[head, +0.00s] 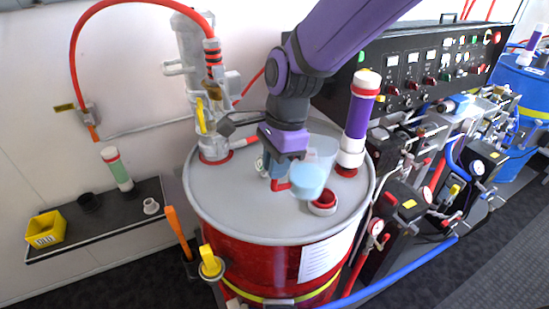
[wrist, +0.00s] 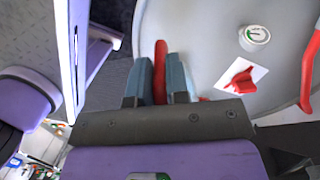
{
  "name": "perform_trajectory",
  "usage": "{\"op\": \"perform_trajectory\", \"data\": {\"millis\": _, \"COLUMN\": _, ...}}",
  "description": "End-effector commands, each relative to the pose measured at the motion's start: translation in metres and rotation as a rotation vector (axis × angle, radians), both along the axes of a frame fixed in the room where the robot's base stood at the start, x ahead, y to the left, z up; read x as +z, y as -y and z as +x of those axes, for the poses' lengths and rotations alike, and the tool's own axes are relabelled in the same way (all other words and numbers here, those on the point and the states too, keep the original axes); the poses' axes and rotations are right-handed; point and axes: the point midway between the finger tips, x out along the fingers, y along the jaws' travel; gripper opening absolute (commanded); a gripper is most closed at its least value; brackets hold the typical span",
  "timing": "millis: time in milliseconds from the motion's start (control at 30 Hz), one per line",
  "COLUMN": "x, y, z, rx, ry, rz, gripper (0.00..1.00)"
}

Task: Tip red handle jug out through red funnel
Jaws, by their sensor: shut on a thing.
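My gripper (head: 277,177) is above the grey lid of the red drum. It is shut on the red handle of the jug, and the red handle (wrist: 160,72) shows between the fingers in the wrist view. The jug (head: 310,180) is pale and see-through with light blue in its lower part. It hangs to the right of the gripper in the head view; its exact tilt is hard to tell. A short red-rimmed opening (head: 322,204), apparently the red funnel, is on the lid just below the jug in the picture. No stream of liquid is visible.
A purple and white tube (head: 360,115) stands upright behind the jug. A pump with a red hose (head: 192,60) stands on the lid's left. A black shelf (head: 100,222) holds a yellow bin (head: 45,229). Valves and a control panel (head: 425,65) crowd the right.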

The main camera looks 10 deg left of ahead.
Motion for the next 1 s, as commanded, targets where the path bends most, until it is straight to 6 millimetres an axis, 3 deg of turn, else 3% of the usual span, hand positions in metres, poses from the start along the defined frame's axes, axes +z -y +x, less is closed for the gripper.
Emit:
{"op": "perform_trajectory", "data": {"millis": 433, "x": -0.021, "y": 0.002, "z": 0.002, "rx": -0.008, "ry": -0.171, "rz": 0.257, "gripper": 0.0}}
{"op": "perform_trajectory", "data": {"millis": 1000, "x": -0.013, "y": 0.028, "z": 0.02, "rx": -0.004, "ry": -0.446, "rz": 0.669, "gripper": 0.0}}
